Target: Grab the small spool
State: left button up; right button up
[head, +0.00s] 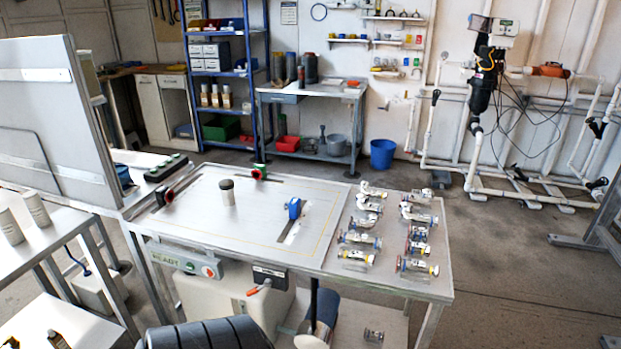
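Several small pipe fittings with clear, white and coloured parts stand in two rows on the right part of the metal workbench (330,262). Among them are a front-right fitting (417,267) with a yellow end and a front-left fitting (356,256). Another small flanged piece (373,335) lies on the shelf below. I cannot tell which of these is the small spool. A short grey cylinder with a dark top (227,192) stands upright on the bench's left half. Neither of my grippers is in view.
A grey panel (58,120) rises at the left. A blue bin (383,154) stands behind. The floor right of the bench (510,260) is clear.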

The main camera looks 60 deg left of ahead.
aim_at(356, 259)
jog(key=u, duration=1.65)
